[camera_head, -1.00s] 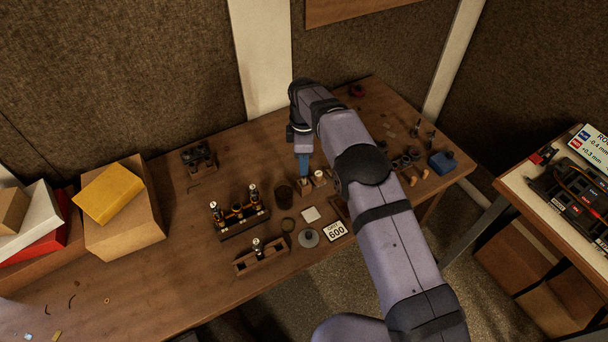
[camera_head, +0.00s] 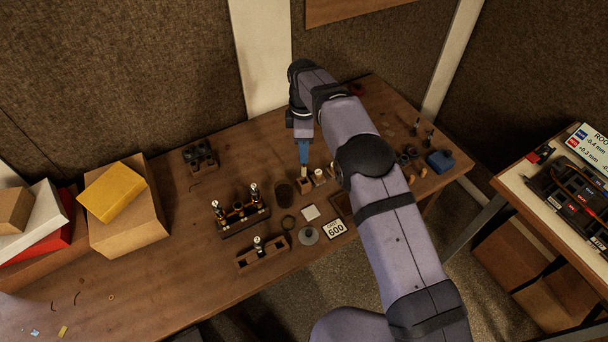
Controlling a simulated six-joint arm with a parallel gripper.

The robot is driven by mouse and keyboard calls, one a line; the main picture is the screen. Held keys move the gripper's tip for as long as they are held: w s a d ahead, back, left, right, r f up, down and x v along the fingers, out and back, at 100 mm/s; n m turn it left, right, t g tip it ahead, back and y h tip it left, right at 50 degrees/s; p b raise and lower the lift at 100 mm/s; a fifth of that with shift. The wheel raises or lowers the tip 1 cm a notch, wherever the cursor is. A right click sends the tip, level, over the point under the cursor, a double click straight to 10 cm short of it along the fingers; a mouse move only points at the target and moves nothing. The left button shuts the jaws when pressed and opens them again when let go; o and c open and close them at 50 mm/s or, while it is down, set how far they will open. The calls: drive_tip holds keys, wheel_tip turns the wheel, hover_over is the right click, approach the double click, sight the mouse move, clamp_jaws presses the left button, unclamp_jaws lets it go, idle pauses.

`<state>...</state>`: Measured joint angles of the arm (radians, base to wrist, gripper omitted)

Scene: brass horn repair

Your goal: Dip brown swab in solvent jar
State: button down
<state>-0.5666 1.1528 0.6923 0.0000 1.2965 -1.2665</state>
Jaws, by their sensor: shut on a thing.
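My gripper (camera_head: 303,162) has blue fingers pointing down, above a small wooden block (camera_head: 305,186) in the middle of the bench. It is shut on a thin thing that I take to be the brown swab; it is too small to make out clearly. A dark round jar (camera_head: 283,194), which looks like the solvent jar, stands just left of the block. A small white-topped item (camera_head: 320,177) stands right of the block.
A valve rack (camera_head: 241,221) and a wooden holder (camera_head: 263,254) stand to the left and front. A white "600" card (camera_head: 334,229) lies in front. Boxes (camera_head: 111,194) fill the left end. A blue container (camera_head: 441,161) stands right, beyond my arm.

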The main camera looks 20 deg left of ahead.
drive_tip(key=shift+r, duration=0.25)
drive_tip(key=shift+s+a+r, duration=0.1)
drive_tip(key=shift+a+r, duration=0.05)
drive_tip(key=s+a+r, duration=0.4)
drive_tip(key=s+r, duration=0.1)
drive_tip(key=shift+s+a+r, duration=0.15)
drive_tip(key=shift+s+r, duration=0.25)
drive_tip(key=shift+f, duration=0.15)
wheel_tip(320, 180, down, 12)
drive_tip(key=b, duration=0.5)
drive_tip(key=shift+r+b, duration=0.25)
drive_tip(key=shift+b, duration=0.05)
idle(0.4)
drive_tip(key=shift+p, duration=0.45)
idle(1.7)
drive_tip(key=shift+f, duration=0.25)
idle(0.5)
